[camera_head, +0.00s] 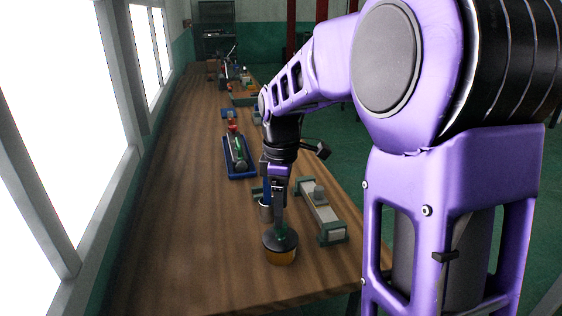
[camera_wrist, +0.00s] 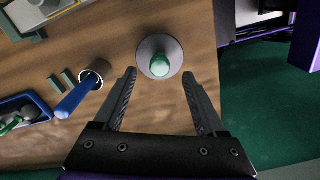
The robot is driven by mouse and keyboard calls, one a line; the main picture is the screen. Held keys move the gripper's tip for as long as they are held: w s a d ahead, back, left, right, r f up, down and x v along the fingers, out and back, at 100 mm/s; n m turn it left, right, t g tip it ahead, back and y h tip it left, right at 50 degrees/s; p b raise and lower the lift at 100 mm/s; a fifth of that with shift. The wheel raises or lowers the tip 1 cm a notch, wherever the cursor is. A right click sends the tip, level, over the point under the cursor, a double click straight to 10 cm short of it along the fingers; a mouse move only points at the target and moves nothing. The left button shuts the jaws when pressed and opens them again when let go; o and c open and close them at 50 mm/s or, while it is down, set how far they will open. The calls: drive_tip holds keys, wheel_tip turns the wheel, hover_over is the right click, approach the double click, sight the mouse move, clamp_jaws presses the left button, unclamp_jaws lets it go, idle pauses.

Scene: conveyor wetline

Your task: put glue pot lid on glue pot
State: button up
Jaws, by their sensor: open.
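The glue pot (camera_head: 281,258) is amber and stands upright near the front of the wooden table in the head view. The dark grey glue pot lid (camera_head: 270,241), with a green knob, lies on top of the pot's mouth. In the wrist view the lid (camera_wrist: 147,52) appears as a round grey disc with its green knob, and it hides the pot. My gripper (camera_wrist: 159,74) is open and empty, its two fingers apart on either side below the knob. In the head view my gripper (camera_head: 280,222) is just above the lid. Whether the lid sits fully flush cannot be told.
A cup (camera_wrist: 92,73) with a blue handle (camera_wrist: 75,100) in it stands beside the pot. A small conveyor (camera_head: 320,214) lies to the right, and a blue tray (camera_head: 240,174) lies farther back. The table (camera_head: 185,225) is clear on the left.

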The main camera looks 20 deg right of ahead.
wheel_tip(320, 180, up, 14)
drive_tip(key=p, duration=0.2)
drive_tip(key=shift+f, duration=0.25)
